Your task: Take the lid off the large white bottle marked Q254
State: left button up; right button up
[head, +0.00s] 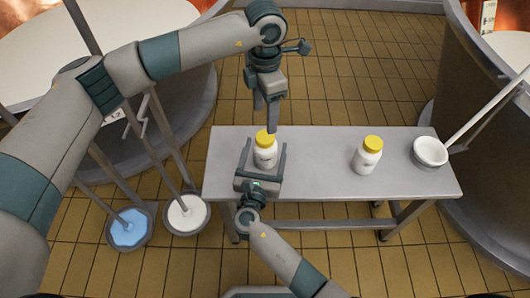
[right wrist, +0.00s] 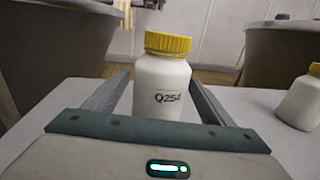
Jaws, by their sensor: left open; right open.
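The white bottle marked Q254 (right wrist: 165,90) stands upright on the table with its yellow lid (right wrist: 168,43) on. In the head view the bottle (head: 265,155) is on the left part of the table, its yellow lid (head: 264,137) facing up. My right gripper (head: 264,150) is open, low over the table, with a finger on each side of the bottle; gaps show between fingers and bottle in the right wrist view. My left gripper (head: 265,115) is open, pointing down just above and behind the lid; whether it touches the lid is hard to tell.
A second white bottle with a yellow lid (head: 368,155) and a white bowl-shaped ladle (head: 430,153) with a long handle are on the right of the grey table (head: 315,170). Large vats stand at both sides. Long-handled ladles with blue (head: 129,228) and white (head: 187,213) contents are at left.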

grip_shut()
pick_arm(q)
jog(key=m, duration=2)
jog(key=shift+m, duration=0.4)
jog(key=m, duration=0.6)
jog(key=shift+f, duration=0.1)
